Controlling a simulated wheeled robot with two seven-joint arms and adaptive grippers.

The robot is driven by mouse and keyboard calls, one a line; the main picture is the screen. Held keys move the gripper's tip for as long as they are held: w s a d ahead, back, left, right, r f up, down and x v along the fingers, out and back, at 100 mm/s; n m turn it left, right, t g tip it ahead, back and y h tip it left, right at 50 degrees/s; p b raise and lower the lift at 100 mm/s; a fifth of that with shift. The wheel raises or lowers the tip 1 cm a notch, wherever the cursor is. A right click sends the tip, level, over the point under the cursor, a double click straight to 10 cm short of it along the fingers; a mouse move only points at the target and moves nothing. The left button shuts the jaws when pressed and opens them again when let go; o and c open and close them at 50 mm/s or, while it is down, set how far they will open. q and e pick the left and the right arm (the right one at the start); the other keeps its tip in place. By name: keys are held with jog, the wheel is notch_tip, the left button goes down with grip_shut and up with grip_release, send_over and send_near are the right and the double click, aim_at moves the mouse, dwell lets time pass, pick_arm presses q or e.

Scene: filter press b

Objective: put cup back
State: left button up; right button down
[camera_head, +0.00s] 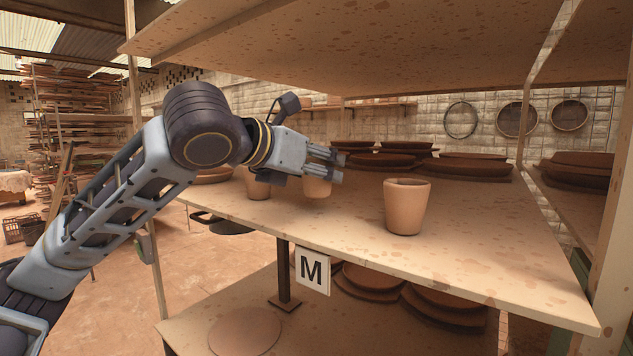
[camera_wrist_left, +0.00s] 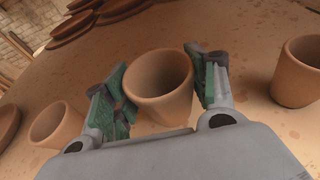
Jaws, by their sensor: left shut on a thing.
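A terracotta cup (camera_wrist_left: 160,86) sits between the two green-padded fingers of my left gripper (camera_wrist_left: 163,92) in the wrist view. The gripper is shut on this cup. In the head view my left gripper (camera_head: 328,167) reaches over the shelf board (camera_head: 460,240), and the held cup (camera_head: 318,187) shows just below its fingers, partly hidden. I cannot tell if the cup's base touches the board. A second cup (camera_head: 407,207) stands upright to the right, and a third cup (camera_head: 258,187) stands to the left, partly behind the gripper. My right gripper is not in view.
Stacks of brown plates (camera_head: 390,152) lie at the back of the shelf. A sign with an M (camera_head: 312,270) hangs at the front edge. An upper board (camera_head: 400,45) limits the height. The shelf's front right is clear.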

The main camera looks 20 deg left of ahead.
aim_at(307, 179)
pick_arm(q)
jog(key=shift+f, duration=1.35)
jog(key=shift+f, duration=0.15)
jog(key=o, duration=1.2)
jog(key=shift+c, duration=0.2)
jog(key=shift+s+a+r, duration=0.1)
jog(key=shift+s+r, duration=0.05)
jog(key=shift+r, duration=0.05)
jog(key=v, duration=1.1)
jog(key=shift+s+b, duration=0.3)
jog(key=shift+b, duration=0.15)
jog(key=shift+a+r, duration=0.1)
jog(key=shift+r, duration=0.05)
